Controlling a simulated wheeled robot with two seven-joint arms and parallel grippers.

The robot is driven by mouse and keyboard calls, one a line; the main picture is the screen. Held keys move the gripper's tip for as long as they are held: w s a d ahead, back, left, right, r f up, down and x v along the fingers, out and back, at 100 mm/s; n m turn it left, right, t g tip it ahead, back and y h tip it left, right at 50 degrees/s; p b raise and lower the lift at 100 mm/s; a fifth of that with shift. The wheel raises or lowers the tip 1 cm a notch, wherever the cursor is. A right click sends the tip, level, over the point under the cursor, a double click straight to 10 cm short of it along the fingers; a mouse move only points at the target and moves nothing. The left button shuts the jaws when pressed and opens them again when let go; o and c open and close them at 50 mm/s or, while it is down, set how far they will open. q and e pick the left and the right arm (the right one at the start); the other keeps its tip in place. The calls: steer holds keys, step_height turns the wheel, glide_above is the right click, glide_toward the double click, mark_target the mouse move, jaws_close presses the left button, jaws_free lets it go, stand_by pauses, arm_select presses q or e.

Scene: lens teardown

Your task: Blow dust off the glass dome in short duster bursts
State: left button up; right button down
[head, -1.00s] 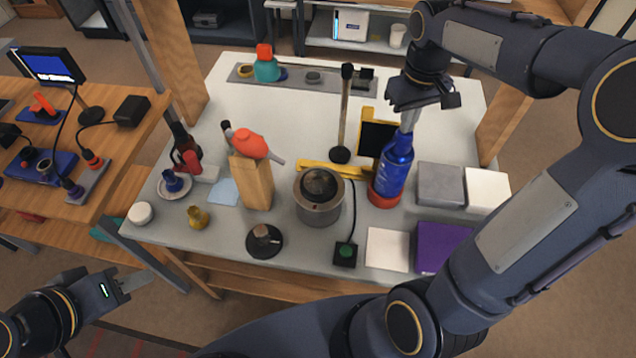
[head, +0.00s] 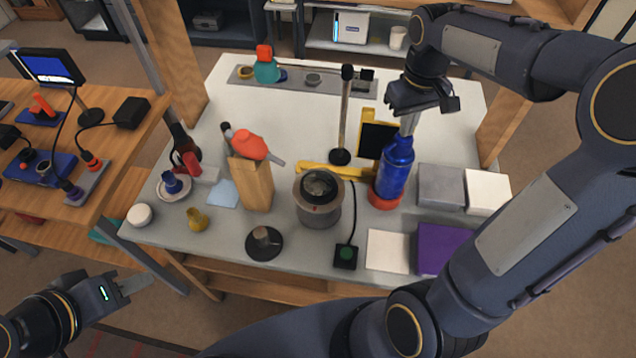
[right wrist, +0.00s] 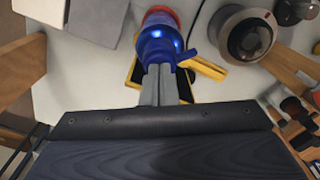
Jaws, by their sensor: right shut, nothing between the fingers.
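The glass dome (head: 320,184) sits in the round metal holder (head: 319,213) at the middle of the table; its top looks greyish and glassy. A blue bottle (head: 396,168), which looks like the duster, stands upright on a red base to its right. It also shows in the right wrist view (right wrist: 158,45). My right gripper (head: 408,130) is shut and empty, its fingertips pointing down at the bottle's top; whether they touch is unclear. My left gripper (head: 133,284) is off the table's front left; its finger opening is unclear.
A yellow bar (head: 330,170) lies behind the holder.

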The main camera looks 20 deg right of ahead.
steer(key=shift+r+p, duration=1.45)
steer(key=shift+r, duration=0.05)
steer(key=shift+r, duration=0.15)
step_height(320, 180, up, 5)
steer(key=p, duration=0.4)
stand_by(0.4)
